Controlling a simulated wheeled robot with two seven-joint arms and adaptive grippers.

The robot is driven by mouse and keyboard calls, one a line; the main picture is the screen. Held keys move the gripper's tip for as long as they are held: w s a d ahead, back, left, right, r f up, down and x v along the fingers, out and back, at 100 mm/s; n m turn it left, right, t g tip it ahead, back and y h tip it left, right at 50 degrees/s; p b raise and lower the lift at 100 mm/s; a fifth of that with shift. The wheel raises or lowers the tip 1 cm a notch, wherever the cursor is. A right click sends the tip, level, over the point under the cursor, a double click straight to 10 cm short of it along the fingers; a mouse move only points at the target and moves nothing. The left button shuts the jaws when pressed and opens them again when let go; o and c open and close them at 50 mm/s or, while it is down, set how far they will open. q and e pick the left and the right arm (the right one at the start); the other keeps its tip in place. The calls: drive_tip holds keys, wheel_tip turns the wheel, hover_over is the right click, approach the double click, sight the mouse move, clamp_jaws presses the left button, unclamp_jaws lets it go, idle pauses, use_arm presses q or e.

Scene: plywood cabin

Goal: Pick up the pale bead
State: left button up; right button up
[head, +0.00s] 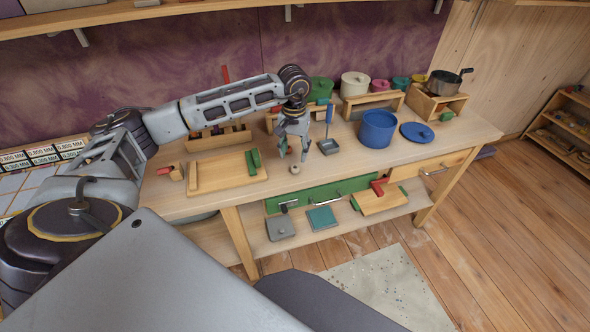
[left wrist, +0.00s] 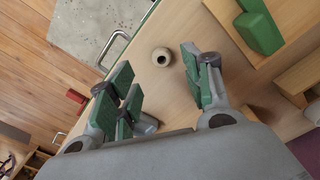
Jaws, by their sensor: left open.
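The pale bead (head: 295,169) is a small round thing with a dark hole, lying on the wooden workbench (head: 190,205) near its front edge. In the left wrist view the bead (left wrist: 162,56) lies beyond the fingertips, between the lines of the two fingers. My left gripper (head: 293,154) is above the bead, pointing down, with its green-padded fingers apart. In the left wrist view the open gripper (left wrist: 160,90) has nothing between its fingers. My right gripper is not in view.
A wooden tray (head: 222,188) with a green block (head: 253,162) is left of the bead. A grey dustpan-like piece (head: 329,146) and a blue pot (head: 377,129) stand to the right. A lower shelf (head: 335,228) holds a grey and a teal piece.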

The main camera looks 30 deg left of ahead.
sight(295, 173)
use_arm(q)
drive_tip(key=shift+f, duration=1.55)
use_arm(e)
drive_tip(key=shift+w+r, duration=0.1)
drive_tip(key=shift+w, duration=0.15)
use_arm(q)
drive_tip(key=shift+f, duration=0.1)
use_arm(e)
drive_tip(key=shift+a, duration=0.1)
use_arm(q)
drive_tip(key=shift+w+f+p, duration=0.2)
drive_tip(key=shift+f+p, duration=0.25)
drive_tip(key=shift+f, duration=2.05)
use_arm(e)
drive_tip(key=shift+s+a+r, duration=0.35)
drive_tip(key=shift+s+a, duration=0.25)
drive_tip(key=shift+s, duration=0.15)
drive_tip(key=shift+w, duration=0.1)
